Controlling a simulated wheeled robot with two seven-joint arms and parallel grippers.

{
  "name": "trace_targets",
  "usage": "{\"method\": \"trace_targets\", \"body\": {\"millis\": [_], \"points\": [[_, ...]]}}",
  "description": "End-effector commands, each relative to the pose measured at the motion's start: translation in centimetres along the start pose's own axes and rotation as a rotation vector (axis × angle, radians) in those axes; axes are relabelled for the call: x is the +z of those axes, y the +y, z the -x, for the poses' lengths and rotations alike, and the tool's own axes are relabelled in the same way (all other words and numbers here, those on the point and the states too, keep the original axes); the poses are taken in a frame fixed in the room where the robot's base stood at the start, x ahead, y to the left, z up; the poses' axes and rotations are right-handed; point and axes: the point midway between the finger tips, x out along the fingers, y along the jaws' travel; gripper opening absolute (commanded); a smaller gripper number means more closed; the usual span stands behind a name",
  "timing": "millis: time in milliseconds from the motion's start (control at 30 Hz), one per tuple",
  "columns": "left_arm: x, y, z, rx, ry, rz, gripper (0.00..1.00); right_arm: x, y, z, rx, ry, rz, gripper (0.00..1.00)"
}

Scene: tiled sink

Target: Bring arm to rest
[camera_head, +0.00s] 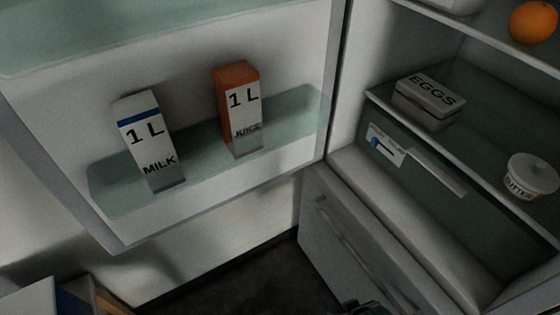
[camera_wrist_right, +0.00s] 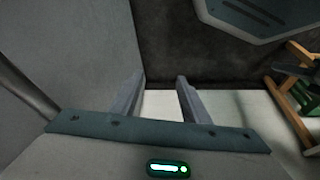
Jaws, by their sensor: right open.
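My right gripper (camera_wrist_right: 160,78) shows in the right wrist view with its two fingers apart and nothing between them. A dark piece at the bottom edge of the head view may be part of my arm, but too little of it shows to tell. My left gripper is not in view.
The fridge door (camera_head: 60,110) stands open, with a milk carton (camera_head: 145,138) and a juice carton (camera_head: 237,108) on its shelf. Inside are an egg box (camera_head: 428,98), a butter tub (camera_head: 531,176) and an orange (camera_head: 533,22). Dark floor (camera_head: 265,280) is clear below the door.

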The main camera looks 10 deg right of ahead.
Motion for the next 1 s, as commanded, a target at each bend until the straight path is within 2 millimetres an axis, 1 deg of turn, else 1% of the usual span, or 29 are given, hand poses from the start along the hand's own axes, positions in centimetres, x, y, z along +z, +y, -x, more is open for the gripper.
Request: {"method": "trace_targets", "body": {"millis": [33,200,267,300,400,500,600,700,800,1000], "points": [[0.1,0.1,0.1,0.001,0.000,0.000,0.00,0.5,-0.2,-2.0,-0.003,0.001,0.001,0.42],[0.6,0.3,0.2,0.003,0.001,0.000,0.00,2.2,-0.9,-8.2,-0.013,0.033,0.003,0.42],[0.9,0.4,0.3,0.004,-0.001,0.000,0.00,3.0,-1.1,-10.1,-0.017,0.045,0.004,0.42],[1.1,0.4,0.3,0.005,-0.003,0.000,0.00,3.7,-1.3,-11.4,-0.019,0.051,0.005,0.42],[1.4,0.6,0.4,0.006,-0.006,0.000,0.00,5.3,-1.8,-14.2,-0.025,0.071,0.007,0.42],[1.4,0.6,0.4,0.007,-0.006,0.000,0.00,6.9,-2.1,-16.5,-0.030,0.088,0.009,0.42],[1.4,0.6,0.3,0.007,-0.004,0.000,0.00,8.3,-2.4,-18.0,-0.033,0.102,0.010,0.42],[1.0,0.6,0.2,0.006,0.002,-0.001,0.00,9.2,-2.6,-18.9,-0.035,0.112,0.011,0.42],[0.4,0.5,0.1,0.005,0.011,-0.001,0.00,9.6,-2.6,-19.3,-0.036,0.119,0.012,0.42],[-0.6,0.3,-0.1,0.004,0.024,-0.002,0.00,9.7,-2.7,-19.4,-0.037,0.121,0.012,0.42]]}}
